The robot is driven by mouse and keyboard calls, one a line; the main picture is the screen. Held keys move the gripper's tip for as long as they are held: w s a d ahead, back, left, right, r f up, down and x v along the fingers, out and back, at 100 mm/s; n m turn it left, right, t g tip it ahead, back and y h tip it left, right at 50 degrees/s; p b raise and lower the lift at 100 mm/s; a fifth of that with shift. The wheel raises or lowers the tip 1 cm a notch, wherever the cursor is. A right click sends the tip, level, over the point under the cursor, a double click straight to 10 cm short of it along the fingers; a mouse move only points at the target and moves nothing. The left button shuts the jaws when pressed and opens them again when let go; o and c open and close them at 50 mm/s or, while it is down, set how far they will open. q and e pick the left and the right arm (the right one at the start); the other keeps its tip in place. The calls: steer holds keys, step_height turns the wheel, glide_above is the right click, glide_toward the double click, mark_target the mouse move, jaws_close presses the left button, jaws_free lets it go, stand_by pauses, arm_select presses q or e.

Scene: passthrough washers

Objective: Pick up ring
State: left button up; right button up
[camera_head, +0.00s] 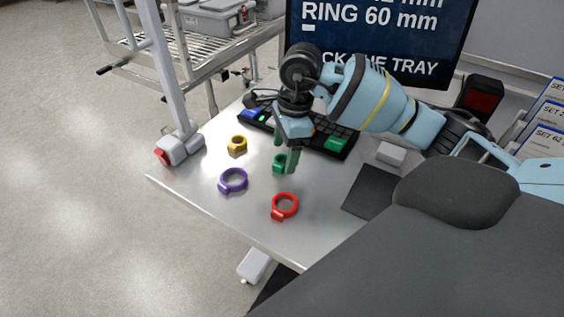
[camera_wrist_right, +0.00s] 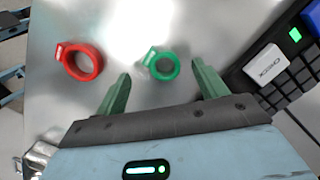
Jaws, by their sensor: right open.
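Several rings lie on the metal table (camera_head: 200,195): a yellow ring (camera_head: 237,145), a purple ring (camera_head: 233,180), a red ring (camera_head: 285,205) and a green ring (camera_head: 279,163). My right gripper (camera_head: 287,160) points down over the green ring and partly hides it in the head view. In the right wrist view, the green ring (camera_wrist_right: 162,66) lies ahead of and between the two open green fingers, apart from both. The red ring (camera_wrist_right: 80,62) is to the left, outside the fingers. My right gripper is empty. My left gripper is not in view.
A white box (camera_head: 391,154) and a dark mat (camera_head: 370,191) are on the right. A screen (camera_head: 380,40) stands at the back. The table's front left is clear.

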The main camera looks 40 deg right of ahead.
steer(key=shift+w+a+f, duration=0.1)
steer(key=shift+a+f, duration=0.05)
steer(key=shift+f, duration=1.05)
steer(key=c, duration=1)
steer(key=shift+r, duration=0.15)
steer(key=shift+c, duration=0.3)
steer(key=shift+r, duration=0.6)
steer(key=shift+s+a+r, duration=0.1)
steer(key=shift+s+r, duration=0.05)
steer(key=shift+r, duration=0.4)
steer(key=shift+s+a+r, duration=0.1)
steer(key=shift+s+r, duration=0.05)
steer(key=shift+r, duration=0.35)
steer(key=s+a, duration=0.2)
steer(key=s, duration=0.2)
steer(key=s+a+r, duration=0.1)
steer(key=s+a, duration=0.2)
steer(key=s, duration=0.1)
steer(key=s+a+b, duration=0.1)
steer(key=s+a, duration=0.2)
steer(key=s, duration=0.2)
steer(key=shift+s+r, duration=0.1)
steer(key=shift+r, duration=0.1)
